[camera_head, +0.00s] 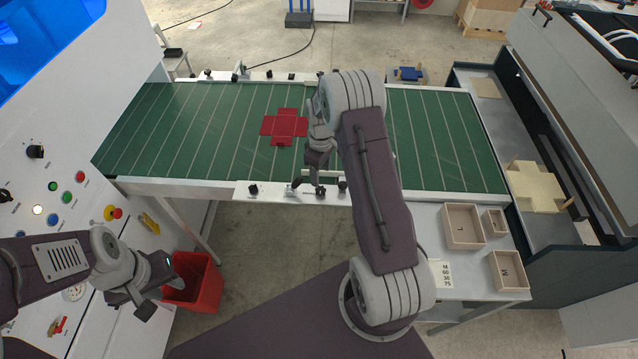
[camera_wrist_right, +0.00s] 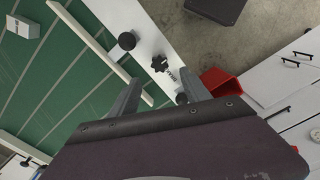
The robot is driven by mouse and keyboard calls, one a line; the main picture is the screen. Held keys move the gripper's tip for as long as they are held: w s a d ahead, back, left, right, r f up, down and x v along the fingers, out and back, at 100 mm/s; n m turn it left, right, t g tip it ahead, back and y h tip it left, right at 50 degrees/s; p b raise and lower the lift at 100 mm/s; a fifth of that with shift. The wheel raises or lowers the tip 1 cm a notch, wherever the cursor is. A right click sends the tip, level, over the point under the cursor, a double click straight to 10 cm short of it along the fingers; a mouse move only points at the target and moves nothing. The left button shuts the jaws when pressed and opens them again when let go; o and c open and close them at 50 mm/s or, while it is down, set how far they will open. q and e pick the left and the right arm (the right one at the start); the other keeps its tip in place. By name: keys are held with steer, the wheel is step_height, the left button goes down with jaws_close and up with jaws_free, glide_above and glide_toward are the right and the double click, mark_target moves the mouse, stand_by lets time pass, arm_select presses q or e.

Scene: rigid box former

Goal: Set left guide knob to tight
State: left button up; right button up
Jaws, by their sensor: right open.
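Black knobs sit on the white near rail (camera_head: 235,190) of the green conveyor. In the head view one knob (camera_head: 253,189) stands at the left part of the rail and another (camera_head: 342,186) at the right; I cannot tell which is the left guide knob. My right gripper (camera_head: 311,187) is above this rail, pointing down. The right wrist view shows its fingers (camera_wrist_right: 161,95) apart and empty, with a round knob (camera_wrist_right: 127,41), a lobed knob (camera_wrist_right: 160,63) and a partly hidden knob (camera_wrist_right: 181,99) near them. My left gripper (camera_head: 160,300) hangs beside the control panel, its jaws unclear.
A red cross-shaped blank (camera_head: 285,127) lies on the green conveyor (camera_head: 430,140). A red bin (camera_head: 195,284) stands on the floor near my left gripper. Wooden trays (camera_head: 463,226) are on a side table at right. The control panel (camera_head: 45,185) is at left.

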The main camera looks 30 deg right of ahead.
mark_target(320, 189)
step_height(320, 189, down, 8)
steer(key=p, duration=0.3)
steer(key=shift+r, duration=0.2)
steer(key=shift+f, duration=0.4)
steer(key=shift+w, duration=0.1)
jaws_close()
